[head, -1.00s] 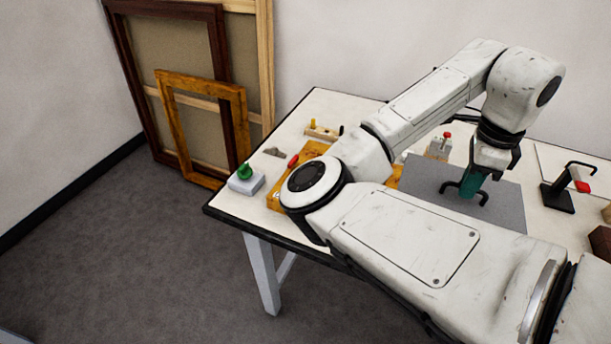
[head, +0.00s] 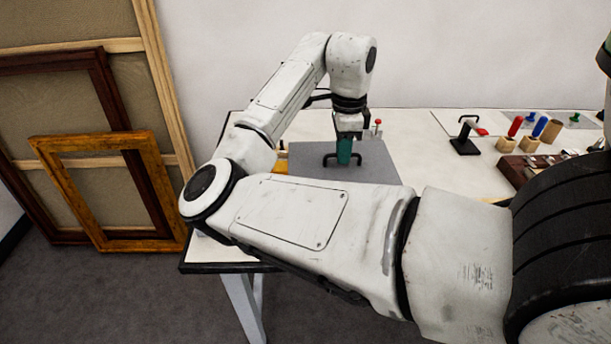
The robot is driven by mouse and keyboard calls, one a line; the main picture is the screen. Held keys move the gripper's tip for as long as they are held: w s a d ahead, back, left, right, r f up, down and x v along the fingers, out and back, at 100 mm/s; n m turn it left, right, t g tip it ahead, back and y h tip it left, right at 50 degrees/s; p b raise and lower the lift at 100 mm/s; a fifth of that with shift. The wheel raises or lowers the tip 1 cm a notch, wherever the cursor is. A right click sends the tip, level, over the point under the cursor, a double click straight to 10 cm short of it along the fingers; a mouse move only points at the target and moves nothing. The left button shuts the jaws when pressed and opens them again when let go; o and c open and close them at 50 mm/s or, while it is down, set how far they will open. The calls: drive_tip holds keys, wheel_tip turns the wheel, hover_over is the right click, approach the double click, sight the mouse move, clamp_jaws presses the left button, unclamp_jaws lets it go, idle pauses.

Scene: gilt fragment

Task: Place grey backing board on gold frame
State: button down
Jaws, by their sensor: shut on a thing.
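The grey backing board (head: 303,157) lies flat and roughly level over the left part of the table, with a black handle (head: 328,159) on top. My gripper (head: 345,160), with teal fingers, is shut on that handle at the middle of the board. Of the gold frame on the table (head: 281,166), only a small yellow-orange piece shows at the board's left edge. The board and my arm hide the rest. I cannot tell whether the board touches the frame or hangs a little above it.
A black stand with a red-tipped lever (head: 466,139) is on the table to the right. Farther right are red (head: 515,126) and blue (head: 540,126) handled tools in blocks. Larger picture frames (head: 110,185) lean at the left wall. Table space right of the board is clear.

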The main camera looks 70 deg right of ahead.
sight(312, 155)
drive_tip(key=w, duration=0.1)
drive_tip(key=w+f, duration=0.1)
drive_tip(key=w, duration=0.2)
drive_tip(key=shift+d+f+p, duration=0.25)
drive_tip(key=shift+f+p, duration=0.05)
drive_tip(key=w+f, duration=0.2)
drive_tip(key=f, duration=0.1)
drive_tip(key=w+f, duration=0.1)
drive_tip(key=f, duration=0.1)
drive_tip(key=shift+w+d+p, duration=0.35)
drive_tip(key=shift+d, duration=0.05)
drive_tip(key=f, duration=0.1)
drive_tip(key=f+p, duration=0.1)
drive_tip(key=f, duration=0.1)
drive_tip(key=shift+w, duration=0.35)
drive_tip(key=shift+f, duration=0.55)
drive_tip(key=shift+f, duration=0.4)
drive_tip(key=c, duration=1.7)
unclamp_jaws()
drive_tip(key=o, duration=0.5)
